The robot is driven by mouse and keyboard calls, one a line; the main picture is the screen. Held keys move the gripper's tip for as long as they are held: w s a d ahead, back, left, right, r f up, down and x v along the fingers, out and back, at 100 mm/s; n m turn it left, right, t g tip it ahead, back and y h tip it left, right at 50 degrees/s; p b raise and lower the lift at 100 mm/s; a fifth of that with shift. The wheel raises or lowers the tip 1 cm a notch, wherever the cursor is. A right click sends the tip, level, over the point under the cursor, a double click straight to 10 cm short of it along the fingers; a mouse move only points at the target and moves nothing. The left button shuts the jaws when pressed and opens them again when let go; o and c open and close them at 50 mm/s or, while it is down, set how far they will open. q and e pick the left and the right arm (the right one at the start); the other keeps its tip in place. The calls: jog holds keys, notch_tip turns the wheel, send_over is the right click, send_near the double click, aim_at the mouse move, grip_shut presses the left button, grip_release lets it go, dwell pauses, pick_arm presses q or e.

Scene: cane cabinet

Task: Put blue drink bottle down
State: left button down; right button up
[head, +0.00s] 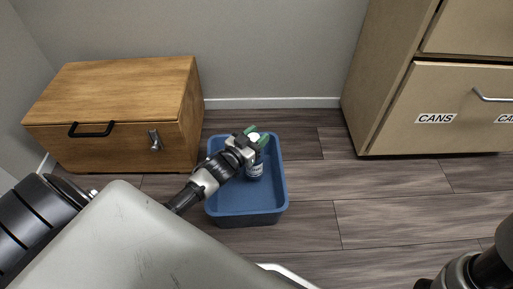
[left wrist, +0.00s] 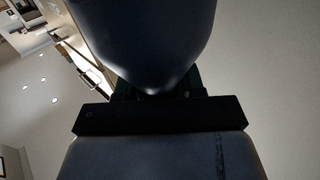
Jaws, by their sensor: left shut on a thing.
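The blue drink bottle (head: 255,170) has a white label and a light cap. It is upright in the head view, inside the outline of the blue bin (head: 243,202). My left gripper (head: 254,138), with green fingertips, is shut on the bottle's top end from the left. I cannot tell whether the bottle's base touches the bin floor. In the left wrist view a large dark rounded shape fills the top middle, too dark to name surely. My right gripper is not in view; only part of the right arm shows at bottom right.
A wooden chest (head: 120,110) with a black handle stands left of the bin. A beige cabinet (head: 430,105) with drawers labelled CANS stands at right. The dark plank floor (head: 330,190) is clear between bin and cabinet. A grey wall (head: 270,50) is behind.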

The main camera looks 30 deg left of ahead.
pick_arm(q)
jog(key=shift+f, duration=0.4)
notch_tip(320, 180, down, 3)
jog(key=b, duration=0.3)
jog(key=c, duration=1.1)
grip_release()
jog(key=shift+f, duration=0.25)
jog(key=o, duration=0.4)
jog(key=shift+o, duration=0.2)
jog(key=shift+r, duration=0.1)
